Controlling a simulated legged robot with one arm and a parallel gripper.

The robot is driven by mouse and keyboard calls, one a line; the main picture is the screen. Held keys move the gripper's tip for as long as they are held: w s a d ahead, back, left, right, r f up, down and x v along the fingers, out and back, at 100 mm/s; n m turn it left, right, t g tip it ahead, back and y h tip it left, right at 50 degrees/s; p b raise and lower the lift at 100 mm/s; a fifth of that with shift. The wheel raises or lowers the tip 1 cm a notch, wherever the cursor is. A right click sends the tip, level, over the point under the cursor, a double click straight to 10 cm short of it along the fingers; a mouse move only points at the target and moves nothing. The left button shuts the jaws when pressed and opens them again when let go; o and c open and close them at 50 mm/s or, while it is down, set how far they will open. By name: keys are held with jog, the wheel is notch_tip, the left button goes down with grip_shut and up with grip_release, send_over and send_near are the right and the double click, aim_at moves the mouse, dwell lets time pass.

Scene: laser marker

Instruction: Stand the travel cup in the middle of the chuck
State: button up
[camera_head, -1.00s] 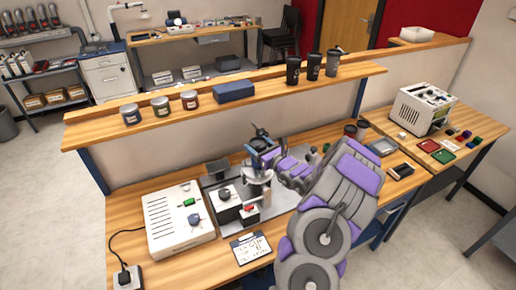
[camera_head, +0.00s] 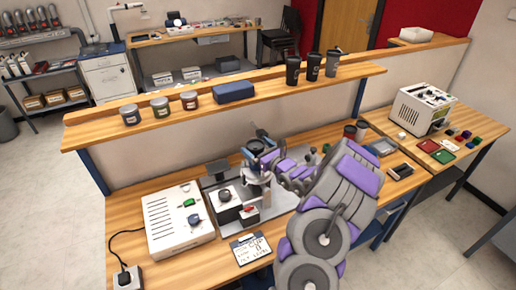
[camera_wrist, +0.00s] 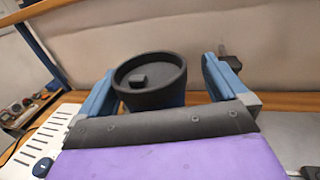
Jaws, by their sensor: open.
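The travel cup has a round black lid (camera_wrist: 150,78) and stands upright between the two blue fingers of my gripper (camera_wrist: 160,88) in the wrist view. The fingers are apart, one on each side of the cup, with visible gaps beside the lid. In the head view the cup's dark lid (camera_head: 256,145) shows at my gripper (camera_head: 261,156), above the marking fixture. The chuck (camera_head: 256,180) is partly visible below; my gripper hides the cup's base, so I cannot tell how well centred it is.
A raised shelf (camera_head: 265,86) behind holds tins, a blue case (camera_head: 234,92) and several dark cups (camera_head: 313,66). More cups stand right of my arm.

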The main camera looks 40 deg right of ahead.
jog(key=shift+a+r, duration=0.15)
jog(key=shift+r, duration=0.15)
jog(key=shift+s+p, duration=0.7)
jog(key=shift+s, duration=5.3)
jog(key=w+a+r+n+g+y, duration=0.2)
jog(key=a+r+n+y, duration=0.35)
jog(key=a, duration=0.45)
jog(key=w+a+r+n+g+y, duration=0.15)
jog(key=a+r+n+y, duration=0.4)
jog(key=a, duration=0.55)
jog(key=s+a+r+n+g+y, duration=0.1)
jog(key=s+a+n+g+y, duration=0.15)
jog(key=a+n+g, duration=0.4)
jog(key=s+a+r+n+g+y, duration=0.1)
jog(key=s+a+r+n, duration=0.15)
jog(key=a, duration=0.75)
jog(key=s+a+f+n+g+h, duration=0.1)
jog(key=s+a+n+g+h, duration=0.1)
jog(key=s+a+n+g, duration=0.45)
jog(key=s+a+f+n+g+h, duration=0.1)
jog(key=s+a+n+h, duration=0.15)
jog(key=s, duration=0.65)
jog(key=s+d+f+n+g+h, duration=0.1)
jog(key=s+d+n+h, duration=0.5)
jog(key=s+d+h, duration=0.3)
jog(key=shift+s+d+f+n+h+b, duration=0.35)
jog(key=shift+s+d, duration=0.2)
jog(key=shift+s, duration=1.7)
